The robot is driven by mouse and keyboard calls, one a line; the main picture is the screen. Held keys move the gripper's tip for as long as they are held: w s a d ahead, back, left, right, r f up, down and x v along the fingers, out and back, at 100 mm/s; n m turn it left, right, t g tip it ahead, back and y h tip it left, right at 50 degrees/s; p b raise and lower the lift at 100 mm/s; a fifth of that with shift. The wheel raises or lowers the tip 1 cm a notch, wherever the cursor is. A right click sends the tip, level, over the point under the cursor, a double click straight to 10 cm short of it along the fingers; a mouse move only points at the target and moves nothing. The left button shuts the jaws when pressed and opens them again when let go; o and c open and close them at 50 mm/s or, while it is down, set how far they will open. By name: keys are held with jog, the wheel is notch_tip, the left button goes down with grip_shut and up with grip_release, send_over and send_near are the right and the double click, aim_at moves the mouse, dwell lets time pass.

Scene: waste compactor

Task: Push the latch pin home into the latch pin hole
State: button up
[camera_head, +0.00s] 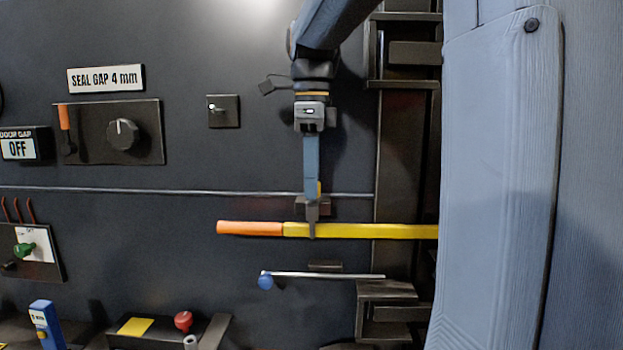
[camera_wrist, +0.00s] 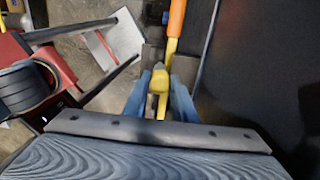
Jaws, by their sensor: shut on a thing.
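A thin metal rod with a blue ball knob, which looks like the latch pin (camera_head: 320,275), lies level below the yellow lever in the head view. Its knob is at the left and its right end is at a dark bracket (camera_head: 388,290). I cannot make out the latch pin hole. My gripper (camera_head: 313,229) hangs down above the pin, apart from it. It is shut on the yellow lever (camera_head: 360,231), just right of its orange grip (camera_head: 248,228). In the wrist view, my fingers (camera_wrist: 159,98) have the yellow bar between them, with the orange grip beyond.
A red button (camera_head: 183,320) and a blue box (camera_head: 46,325) sit low at the left. A dark upright frame stands right of the pin.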

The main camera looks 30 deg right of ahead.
jog(key=shift+f, duration=0.1)
jog(key=o, duration=1.1)
jog(key=shift+c, duration=0.3)
notch_tip(320, 180, up, 7)
jog(key=p, duration=0.6)
jog(key=shift+p, duration=0.3)
